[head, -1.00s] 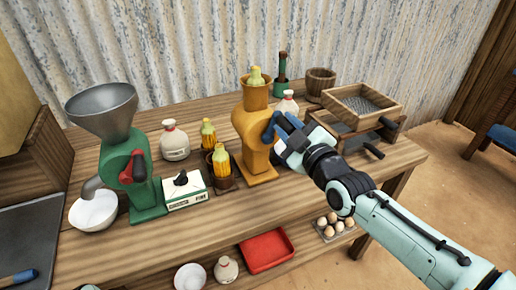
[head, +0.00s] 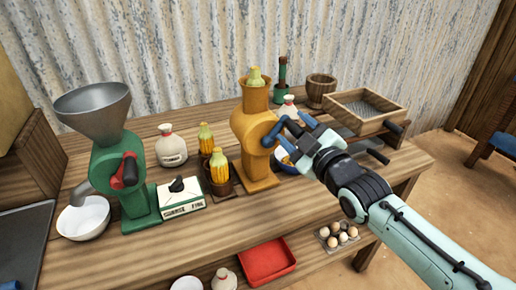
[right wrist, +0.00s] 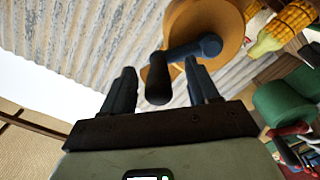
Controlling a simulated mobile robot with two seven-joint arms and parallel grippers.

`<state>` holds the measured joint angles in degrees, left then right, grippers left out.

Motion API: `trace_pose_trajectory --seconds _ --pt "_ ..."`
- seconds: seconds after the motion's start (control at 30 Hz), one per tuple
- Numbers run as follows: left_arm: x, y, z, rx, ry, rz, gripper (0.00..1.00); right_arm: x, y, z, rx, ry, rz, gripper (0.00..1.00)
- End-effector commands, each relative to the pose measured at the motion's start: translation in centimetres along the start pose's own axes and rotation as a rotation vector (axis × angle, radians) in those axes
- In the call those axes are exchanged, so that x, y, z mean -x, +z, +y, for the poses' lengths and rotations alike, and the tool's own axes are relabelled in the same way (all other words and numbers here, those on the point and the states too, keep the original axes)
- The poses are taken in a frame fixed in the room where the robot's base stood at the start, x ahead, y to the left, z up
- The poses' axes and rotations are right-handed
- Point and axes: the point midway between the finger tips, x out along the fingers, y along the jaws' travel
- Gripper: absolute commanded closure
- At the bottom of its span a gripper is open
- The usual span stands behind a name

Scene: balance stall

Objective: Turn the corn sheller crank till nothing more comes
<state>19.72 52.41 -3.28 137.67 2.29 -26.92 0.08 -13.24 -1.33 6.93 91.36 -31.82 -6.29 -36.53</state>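The corn sheller (head: 257,160) is orange-yellow and stands upright on the table, with a corn cob (head: 256,77) sticking out of its top. Its blue-grey crank arm (head: 271,134) is on the right side. My right gripper (head: 295,125) is at the crank. In the right wrist view the dark crank handle (right wrist: 158,82) lies between my two spread fingers, with a gap showing on each side. A bowl (head: 285,161) with yellow kernels is partly hidden behind my right gripper. My left gripper is not in view.
Left of the sheller stand cobs (head: 219,165) in a brown holder and a green mill (head: 128,175) with a red-handled crank. A wooden sieve box (head: 362,104) stands to the right. A red tray (head: 267,262) and eggs (head: 336,236) are on the lower shelf.

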Motion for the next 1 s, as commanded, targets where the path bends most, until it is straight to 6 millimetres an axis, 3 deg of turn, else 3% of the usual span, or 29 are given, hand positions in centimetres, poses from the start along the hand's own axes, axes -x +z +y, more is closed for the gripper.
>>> trace_pose_trajectory --seconds 0.17,0.8,1.0 --pt "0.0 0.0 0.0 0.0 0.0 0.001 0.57 0.6 -0.1 0.2 0.001 0.003 0.001 0.4" --pt "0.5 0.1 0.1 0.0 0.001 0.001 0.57 7.1 -0.2 0.2 0.001 0.004 0.003 0.4" --pt "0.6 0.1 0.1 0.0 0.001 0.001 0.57 8.1 -0.1 0.1 0.0 0.003 0.002 0.4"
